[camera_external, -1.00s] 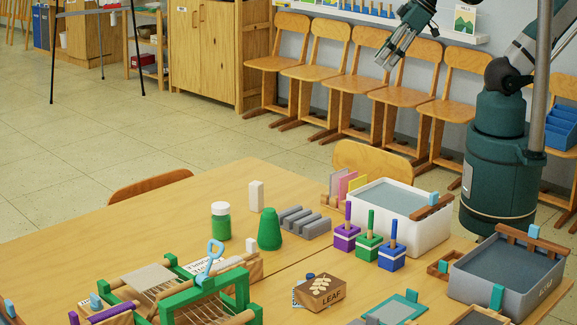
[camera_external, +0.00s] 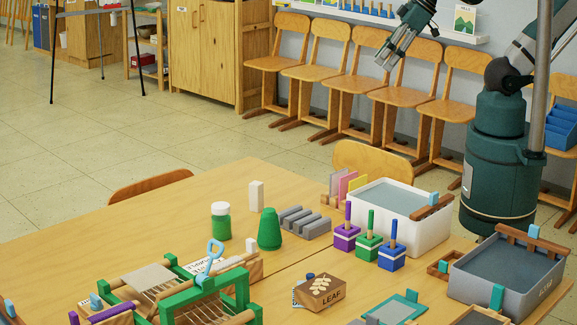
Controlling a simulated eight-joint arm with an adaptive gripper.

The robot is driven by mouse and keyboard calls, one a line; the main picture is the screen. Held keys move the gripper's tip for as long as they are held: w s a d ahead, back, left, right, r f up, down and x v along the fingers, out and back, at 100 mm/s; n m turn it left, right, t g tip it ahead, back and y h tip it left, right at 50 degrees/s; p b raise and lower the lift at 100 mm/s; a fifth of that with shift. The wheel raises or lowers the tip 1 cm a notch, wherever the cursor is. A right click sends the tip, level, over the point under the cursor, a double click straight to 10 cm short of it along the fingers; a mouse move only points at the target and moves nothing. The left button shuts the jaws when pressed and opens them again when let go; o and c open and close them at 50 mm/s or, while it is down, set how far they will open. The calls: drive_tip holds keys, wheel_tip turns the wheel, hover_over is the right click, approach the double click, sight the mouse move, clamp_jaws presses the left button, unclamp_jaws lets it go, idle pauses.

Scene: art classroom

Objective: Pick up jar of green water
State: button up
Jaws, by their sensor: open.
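The jar of green water (camera_external: 221,222) stands upright on the wooden table, left of the middle. It has a white lid and green contents. My gripper (camera_external: 386,62) is at the top right, raised in front of the row of chairs, far behind and above the jar. It is open and empty, with its fingers pointing down and to the left. Nothing hides the jar.
A green cone-shaped piece (camera_external: 270,230) stands close to the jar's right, with a white block (camera_external: 256,196) behind and a grey ridged block (camera_external: 304,221) beyond. A green-framed rack (camera_external: 205,300) is in front. White tub (camera_external: 425,236) stands right. Table left of the jar is clear.

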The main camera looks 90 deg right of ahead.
drive_tip(key=shift+c, duration=0.8)
drive_tip(key=shift+r, duration=0.1)
drive_tip(key=w+a+r+n+g, duration=0.1)
drive_tip(key=w+a+r+n, duration=0.2)
drive_tip(key=w, duration=0.5)
drive_tip(key=w+a+r+n+g, duration=0.1)
drive_tip(key=w+a+r+n, duration=0.1)
drive_tip(key=w+a, duration=0.45)
drive_tip(key=n+g, duration=0.4)
drive_tip(key=n, duration=0.5)
hover_over(220, 204)
drive_tip(key=s+d, duration=0.5)
drive_tip(key=d, duration=0.8)
wheel_tip(220, 204, down, 15)
drive_tip(key=w+a+f+n, duration=0.1)
drive_tip(key=a+f, duration=0.3)
drive_tip(key=f, duration=0.1)
drive_tip(key=w+a+f+n, duration=0.2)
drive_tip(key=a+f, duration=0.2)
drive_tip(key=f, duration=0.1)
drive_tip(key=w+a+f+n+g, duration=0.1)
drive_tip(key=w+a+f, duration=0.1)
drive_tip(key=a+f, duration=0.3)
drive_tip(key=shift+f+n+p, duration=0.4)
drive_tip(key=shift+f, duration=0.05)
drive_tip(key=shift+a+f, duration=0.15)
drive_tip(key=shift+f, duration=0.15)
